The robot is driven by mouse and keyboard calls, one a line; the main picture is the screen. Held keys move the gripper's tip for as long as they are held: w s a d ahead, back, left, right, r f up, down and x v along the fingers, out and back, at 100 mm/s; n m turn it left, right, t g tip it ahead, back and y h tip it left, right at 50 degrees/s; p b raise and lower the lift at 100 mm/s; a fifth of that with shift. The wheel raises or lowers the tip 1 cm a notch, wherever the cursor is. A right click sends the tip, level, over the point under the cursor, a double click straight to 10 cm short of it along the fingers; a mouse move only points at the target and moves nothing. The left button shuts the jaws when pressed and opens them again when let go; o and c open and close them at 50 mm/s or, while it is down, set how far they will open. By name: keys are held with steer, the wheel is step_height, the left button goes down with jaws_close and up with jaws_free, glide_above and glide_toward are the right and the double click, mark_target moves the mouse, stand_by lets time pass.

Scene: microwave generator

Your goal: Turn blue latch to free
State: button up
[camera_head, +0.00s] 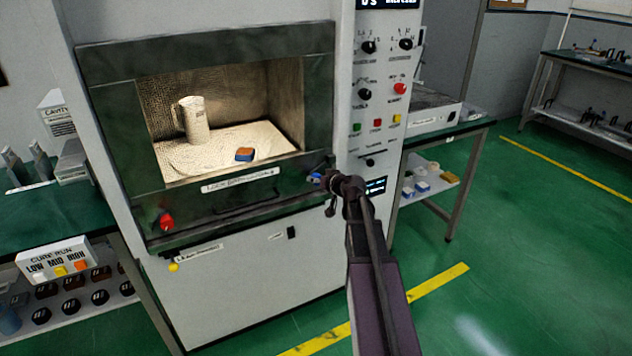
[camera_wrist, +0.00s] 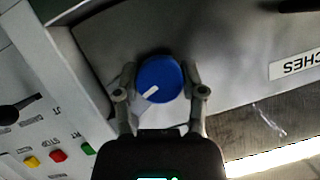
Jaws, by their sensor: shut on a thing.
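The blue latch (camera_wrist: 160,78) is a round blue knob with a white mark on its face, seen close up in the wrist view. The mark points toward the lower left of the knob in that view. My gripper (camera_wrist: 159,92) is shut on the knob, one finger on each side. In the head view the blue latch (camera_head: 314,179) shows as a small blue spot at the right end of the dark lower door panel. My gripper (camera_head: 330,184) is at it there and partly hides it. A red latch (camera_head: 166,221) sits at the left end of that panel.
The lit cavity above holds a beige mug (camera_head: 195,120) and a small blue and orange block (camera_head: 244,154). A control panel (camera_head: 380,95) with knobs and coloured buttons rises right of the cavity. A dark handle (camera_head: 246,205) crosses the lower panel. Green floor lies open at right.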

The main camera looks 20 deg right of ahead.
steer(key=m+y+b, duration=0.1)
steer(key=m+y, duration=0.1)
steer(key=m, duration=0.1)
steer(key=shift+f, duration=0.15)
steer(key=m+t+y+b, duration=0.1)
steer(key=m+b, duration=0.1)
steer(key=shift+m, duration=0.4)
steer(key=m+t+y+b, duration=0.1)
steer(key=m+b, duration=0.1)
steer(key=m, duration=0.1)
steer(key=shift+m+y+b, duration=0.3)
steer(key=shift+y+b, duration=0.1)
steer(key=shift+m+t+y+b, duration=0.3)
steer(key=shift+m+t+b, duration=0.65)
steer(key=shift+m, duration=0.75)
steer(key=o, duration=1.2)
steer(key=shift+c, duration=0.2)
steer(key=shift+s, duration=0.1)
